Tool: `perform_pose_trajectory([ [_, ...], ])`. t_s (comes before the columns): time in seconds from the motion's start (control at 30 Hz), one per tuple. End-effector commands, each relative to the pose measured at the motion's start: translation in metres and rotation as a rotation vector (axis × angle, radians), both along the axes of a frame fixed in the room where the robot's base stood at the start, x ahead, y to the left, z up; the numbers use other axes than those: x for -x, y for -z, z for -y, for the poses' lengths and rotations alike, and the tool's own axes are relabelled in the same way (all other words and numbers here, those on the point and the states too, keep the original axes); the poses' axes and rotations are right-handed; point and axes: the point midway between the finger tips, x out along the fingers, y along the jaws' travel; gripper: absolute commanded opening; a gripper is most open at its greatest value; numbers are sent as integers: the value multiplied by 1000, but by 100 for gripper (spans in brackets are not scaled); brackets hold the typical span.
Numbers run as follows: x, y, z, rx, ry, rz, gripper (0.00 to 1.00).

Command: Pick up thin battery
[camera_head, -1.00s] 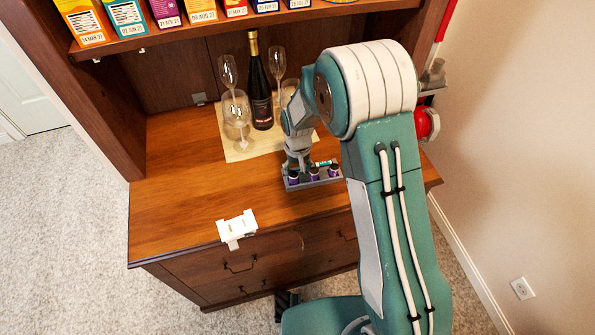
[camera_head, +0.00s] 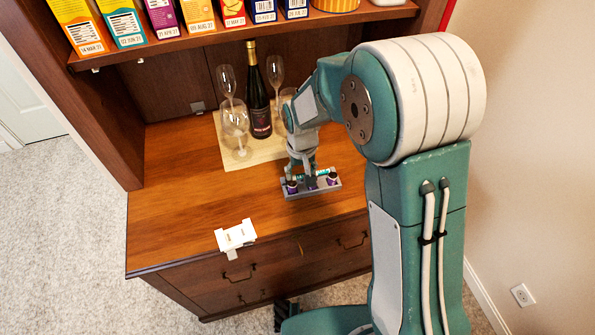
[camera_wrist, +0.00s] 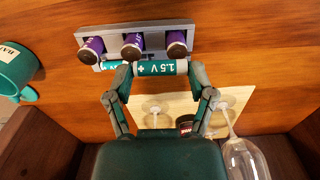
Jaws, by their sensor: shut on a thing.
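My gripper (camera_wrist: 161,78) is shut on a thin teal battery (camera_wrist: 160,68) marked "1.5 V", with a finger at each end. The battery lies crosswise in front of a grey holder (camera_wrist: 190,33), and I cannot tell whether it touches it. The holder bears several purple batteries, such as one at its middle (camera_wrist: 132,45). Part of a second teal battery (camera_wrist: 111,66) shows to the left, mostly hidden. In the head view my gripper (camera_head: 303,174) is over the grey holder (camera_head: 318,191) on the wooden counter, and blurs with the batteries.
A wine bottle (camera_head: 259,95) and several glasses, one at the left (camera_head: 235,120), stand on a beige mat (camera_head: 245,158) behind. A white object (camera_head: 236,236) lies at the counter's front edge. A teal mug (camera_wrist: 14,75) is in the wrist view. The counter's left (camera_head: 175,200) is clear.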

Motion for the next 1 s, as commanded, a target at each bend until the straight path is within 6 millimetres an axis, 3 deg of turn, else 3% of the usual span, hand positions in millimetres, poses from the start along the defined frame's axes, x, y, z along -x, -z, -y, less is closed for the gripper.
perform_pose_trajectory([
  [0.07, 8, -11, 2, -1, 0, 3, 38],
  [0.53, 73, -40, 22, 0, 0, 2, 38],
  [0.73, 88, -46, 26, 0, 0, 1, 38],
  [1.0, 93, -48, 27, 0, 0, 0, 38],
])
